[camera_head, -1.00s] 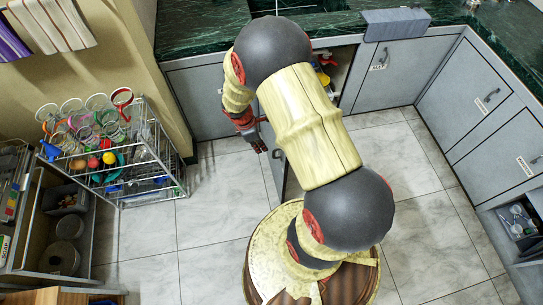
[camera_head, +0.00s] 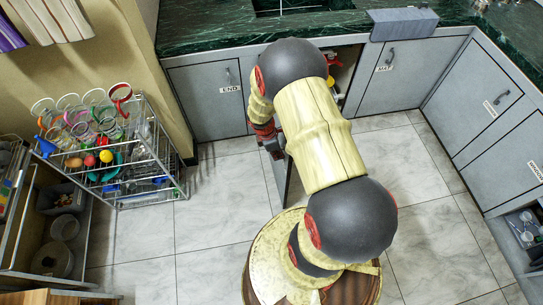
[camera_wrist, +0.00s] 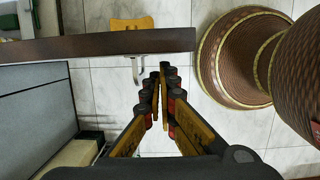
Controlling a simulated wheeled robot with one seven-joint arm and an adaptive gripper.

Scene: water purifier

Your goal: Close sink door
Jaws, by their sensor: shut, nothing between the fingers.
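The sink door stands open, swung out from the cabinet under the counter. In the head view a narrow strip of the door (camera_head: 288,180) shows below my gripper (camera_head: 276,146), partly hidden by my arm. In the wrist view the door (camera_wrist: 90,47) appears edge-on as a dark band across the upper left, with its metal handle (camera_wrist: 136,66) on the near face. My gripper (camera_wrist: 163,70) is shut and empty. Its fingertips are just right of the handle, near the door's free end. I cannot tell whether they touch the door.
The open cabinet with a red item (camera_head: 331,82) inside is behind my arm. A closed grey door marked END (camera_head: 205,97) is to its left and another closed door (camera_head: 391,75) to its right. A wire rack (camera_head: 110,155) of dishes stands left. Floor tiles (camera_head: 215,210) are clear between.

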